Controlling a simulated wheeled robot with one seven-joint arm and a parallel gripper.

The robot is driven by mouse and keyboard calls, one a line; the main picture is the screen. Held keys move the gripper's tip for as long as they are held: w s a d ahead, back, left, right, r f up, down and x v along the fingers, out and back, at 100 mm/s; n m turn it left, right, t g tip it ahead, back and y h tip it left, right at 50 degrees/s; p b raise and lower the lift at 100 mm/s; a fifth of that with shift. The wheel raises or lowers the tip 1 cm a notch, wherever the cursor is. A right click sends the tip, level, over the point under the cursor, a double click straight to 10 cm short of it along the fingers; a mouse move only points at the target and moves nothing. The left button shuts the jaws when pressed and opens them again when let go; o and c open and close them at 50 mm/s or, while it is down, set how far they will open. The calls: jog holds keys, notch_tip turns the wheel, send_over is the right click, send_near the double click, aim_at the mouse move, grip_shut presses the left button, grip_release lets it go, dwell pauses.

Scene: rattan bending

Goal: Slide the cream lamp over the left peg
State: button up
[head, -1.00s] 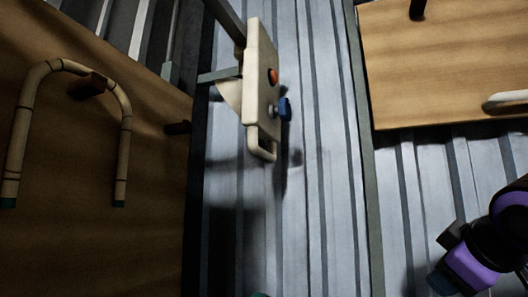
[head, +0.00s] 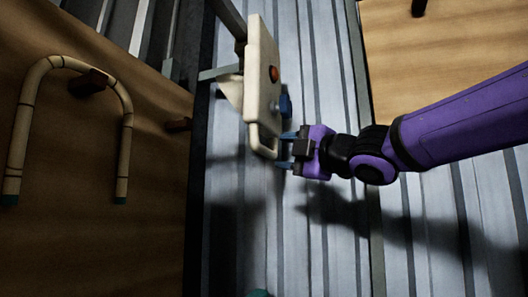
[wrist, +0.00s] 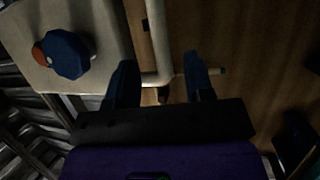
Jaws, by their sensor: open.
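The cream lamp (head: 261,75) appears to be the upright cream box with an orange button, a blue knob and a looped handle (head: 263,145) at its lower end. My gripper (head: 285,150) is open, its blue fingers pointing left at this handle. In the wrist view, the handle's corner (wrist: 160,79) shows between the fingers; I cannot tell whether they touch it. The lamp's face (wrist: 105,62) fills the upper left there. On the left wooden board, a dark peg (head: 88,84) stands inside a bent rattan piece (head: 126,150), and another dark peg (head: 178,126) is near the board's right edge.
A grey bracket (head: 220,72) stands beside the lamp. The left wooden board (head: 70,235) lies across a gap from the lamp. Another wooden board (head: 440,55) is at upper right. The ribbed grey floor (head: 300,240) below the gripper looks clear.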

aim_at(268, 151)
jog(key=x, duration=0.7)
jog(key=shift+f, duration=0.1)
grip_shut()
